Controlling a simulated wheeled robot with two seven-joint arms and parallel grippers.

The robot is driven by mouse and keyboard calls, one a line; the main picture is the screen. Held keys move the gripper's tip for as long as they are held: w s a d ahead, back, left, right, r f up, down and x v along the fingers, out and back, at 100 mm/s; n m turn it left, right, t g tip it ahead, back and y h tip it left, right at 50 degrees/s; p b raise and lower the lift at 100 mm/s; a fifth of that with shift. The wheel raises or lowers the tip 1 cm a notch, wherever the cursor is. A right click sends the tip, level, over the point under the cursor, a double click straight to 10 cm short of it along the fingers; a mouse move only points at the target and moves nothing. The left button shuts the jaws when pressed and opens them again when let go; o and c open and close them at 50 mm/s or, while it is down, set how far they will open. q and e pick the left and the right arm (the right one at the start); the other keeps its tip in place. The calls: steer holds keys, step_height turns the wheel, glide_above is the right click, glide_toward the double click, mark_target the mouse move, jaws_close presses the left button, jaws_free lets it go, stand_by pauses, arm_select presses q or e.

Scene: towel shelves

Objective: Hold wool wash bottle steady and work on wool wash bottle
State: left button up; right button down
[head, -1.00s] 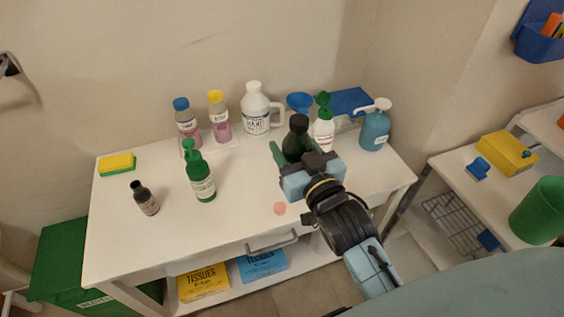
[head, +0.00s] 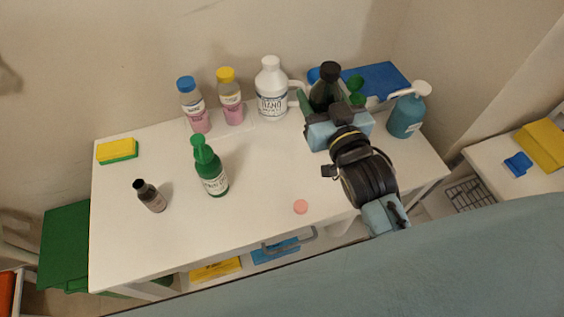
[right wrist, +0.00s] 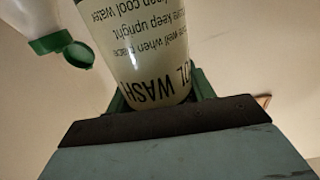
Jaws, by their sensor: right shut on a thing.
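The wool wash bottle (head: 324,95) is dark with a black cap and stands out between the fingers of my right gripper (head: 331,106), which is shut on it. In the right wrist view the bottle (right wrist: 150,50) shows a pale label reading upside down, with green fingers on both sides. The bottle looks roughly upright; whether its base touches the table is hidden. My left gripper is not in view.
On the white table (head: 255,195), a white bottle with a green flip cap (head: 356,97) is mostly hidden behind my right gripper. A white jug (head: 271,90) stands left of it, a teal pump bottle (head: 406,115) right. The front middle is clear except a pink disc (head: 301,207).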

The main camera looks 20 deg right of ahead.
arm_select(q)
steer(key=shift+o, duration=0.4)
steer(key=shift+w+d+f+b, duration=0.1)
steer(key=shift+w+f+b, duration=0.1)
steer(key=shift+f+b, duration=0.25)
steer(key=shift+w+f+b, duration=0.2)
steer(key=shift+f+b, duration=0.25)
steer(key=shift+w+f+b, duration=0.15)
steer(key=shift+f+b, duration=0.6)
arm_select(e)
steer(key=w+a+f+n+g+y, duration=0.3)
steer(key=a+n+y, duration=0.4)
steer(key=y, duration=0.3)
steer(key=shift+w+a+f, duration=0.4)
steer(key=shift+w+f, duration=0.1)
steer(key=shift+f, duration=0.25)
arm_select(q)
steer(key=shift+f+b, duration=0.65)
arm_select(e)
step_height(320, 180, down, 6)
steer(key=shift+f, duration=0.1)
